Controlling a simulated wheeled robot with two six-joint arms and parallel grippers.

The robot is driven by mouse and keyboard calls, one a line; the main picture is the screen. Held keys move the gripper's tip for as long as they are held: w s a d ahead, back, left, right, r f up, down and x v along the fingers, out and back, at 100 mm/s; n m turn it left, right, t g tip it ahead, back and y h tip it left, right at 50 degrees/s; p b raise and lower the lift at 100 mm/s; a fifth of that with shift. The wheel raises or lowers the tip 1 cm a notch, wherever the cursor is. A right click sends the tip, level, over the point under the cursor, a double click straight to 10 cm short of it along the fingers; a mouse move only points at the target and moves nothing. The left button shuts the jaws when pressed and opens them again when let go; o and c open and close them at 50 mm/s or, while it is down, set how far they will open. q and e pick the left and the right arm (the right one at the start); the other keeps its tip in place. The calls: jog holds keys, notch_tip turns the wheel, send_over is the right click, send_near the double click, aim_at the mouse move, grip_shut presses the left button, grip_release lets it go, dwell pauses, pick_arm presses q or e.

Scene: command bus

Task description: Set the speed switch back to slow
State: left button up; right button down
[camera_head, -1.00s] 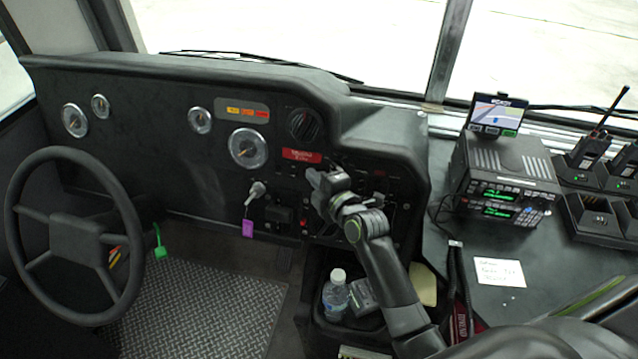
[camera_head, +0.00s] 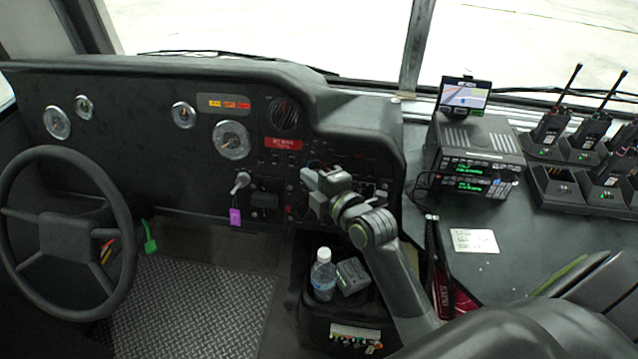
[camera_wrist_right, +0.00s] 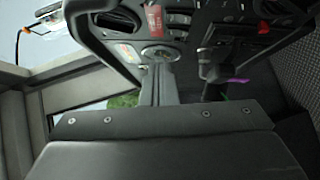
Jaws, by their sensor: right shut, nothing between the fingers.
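The black dashboard panel (camera_head: 180,150) carries several small switches (camera_head: 275,158) below a red label (camera_head: 283,143); the red label also shows in the right wrist view (camera_wrist_right: 154,20). I cannot tell which switch is the speed switch or how it is set. My right gripper (camera_head: 312,186) is shut and empty, in front of the panel's right part, below and right of the red label. It hides part of the controls there. In the right wrist view its closed fingers (camera_wrist_right: 158,86) point toward the dashboard. Contact with the panel cannot be told. My left gripper is out of view.
A steering wheel (camera_head: 62,235) stands at left. A key with a purple tag (camera_head: 235,216) hangs left of my right gripper. A radio (camera_head: 478,160) and handheld chargers (camera_head: 580,190) stand at right.

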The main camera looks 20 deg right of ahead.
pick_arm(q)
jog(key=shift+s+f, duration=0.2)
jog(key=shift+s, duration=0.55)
pick_arm(e)
jog(key=shift+r+v, duration=0.25)
jog(key=shift+v, duration=1.2)
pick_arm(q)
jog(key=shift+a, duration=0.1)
pick_arm(e)
jog(key=shift+d, duration=0.1)
